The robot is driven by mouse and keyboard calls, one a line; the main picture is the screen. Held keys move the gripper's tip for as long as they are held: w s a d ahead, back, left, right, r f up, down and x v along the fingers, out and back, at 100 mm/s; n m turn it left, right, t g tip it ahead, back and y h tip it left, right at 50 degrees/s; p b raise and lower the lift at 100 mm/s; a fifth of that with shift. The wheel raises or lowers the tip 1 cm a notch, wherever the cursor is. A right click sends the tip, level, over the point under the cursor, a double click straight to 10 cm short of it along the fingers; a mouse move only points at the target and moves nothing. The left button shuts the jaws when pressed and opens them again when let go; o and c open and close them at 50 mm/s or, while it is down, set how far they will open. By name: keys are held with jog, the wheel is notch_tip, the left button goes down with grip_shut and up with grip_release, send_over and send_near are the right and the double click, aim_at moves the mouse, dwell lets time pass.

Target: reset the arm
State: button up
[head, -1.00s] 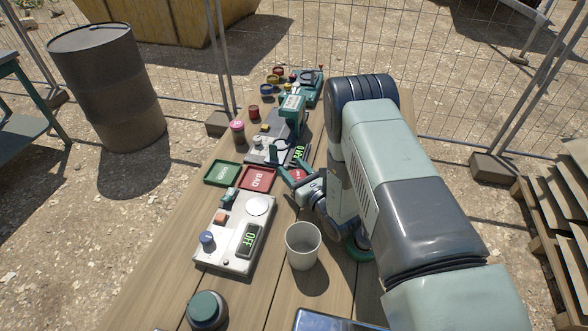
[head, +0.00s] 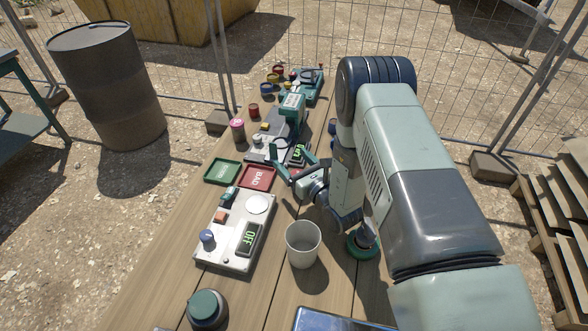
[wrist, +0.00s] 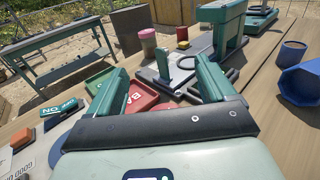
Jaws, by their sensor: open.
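My gripper (head: 289,171) is above the wooden table, just right of the red tray marked BAD (head: 257,178) in the head view. Its two green fingers are spread apart with nothing between them. In the wrist view the open fingers (wrist: 160,90) frame the far part of the table, with the red tray (wrist: 141,100) behind the left finger. My arm reaches along the right side of the table.
A teal-topped device (head: 291,112) stands beyond the gripper. A barrel (head: 108,85) and wire fence lie outside.

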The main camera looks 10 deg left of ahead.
jog(key=s+a+r+n+g+y, duration=0.1)
jog(key=s+r+n+g+y, duration=0.2)
jog(key=r, duration=0.7)
jog(key=s+a+r+n+g+y, duration=0.1)
jog(key=a+r+n+g, duration=0.2)
jog(key=r, duration=0.8)
jog(key=s+d+r+n+g+h, duration=0.1)
jog(key=s+d+r+n+g, duration=0.2)
jog(key=s+r+n+g, duration=0.5)
jog(key=s+d+r+n+h, duration=0.4)
jog(key=s+d+n+h, duration=0.4)
jog(key=s, duration=0.4)
jog(key=s+d+r+n+t+h, duration=0.2)
jog(key=d+t+h, duration=0.1)
jog(key=d, duration=0.6)
jog(key=s+d+r+n+t+h, duration=0.2)
jog(key=s+d+t+h, duration=0.1)
jog(key=d, duration=0.6)
jog(key=shift+d+r+t+h, duration=0.15)
jog(key=shift+t+h, duration=0.55)
jog(key=shift+h, duration=0.3)
